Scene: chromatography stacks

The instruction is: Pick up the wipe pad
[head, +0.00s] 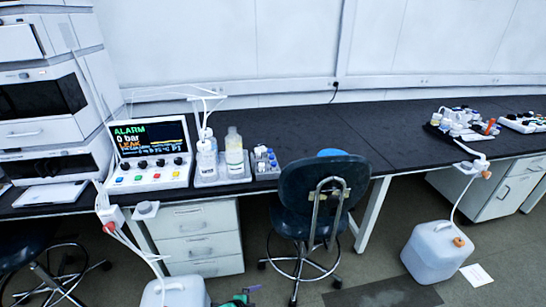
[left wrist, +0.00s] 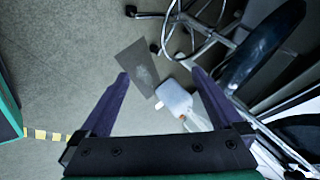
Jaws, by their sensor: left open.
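A flat white sheet that looks like the wipe pad (head: 476,275) lies on the floor beside the right-hand white canister. A small white patch (left wrist: 159,105) beside the canister in the left wrist view seems to be the same sheet. My left gripper (left wrist: 160,73) is open, with its two purple fingers spread and nothing held between them. The pad lies below and beyond the gripper, apart from it. In the head view only a bit of green and purple, apparently this gripper, shows at the bottom edge. My right gripper is not in view.
The white canister (head: 436,252) with an orange cap stands on the floor; a tube runs up to the dark bench (head: 300,130). A grey mat (head: 385,293) lies left of it. A swivel chair (head: 320,190) stands at the bench. Another canister (head: 176,293) is at lower left.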

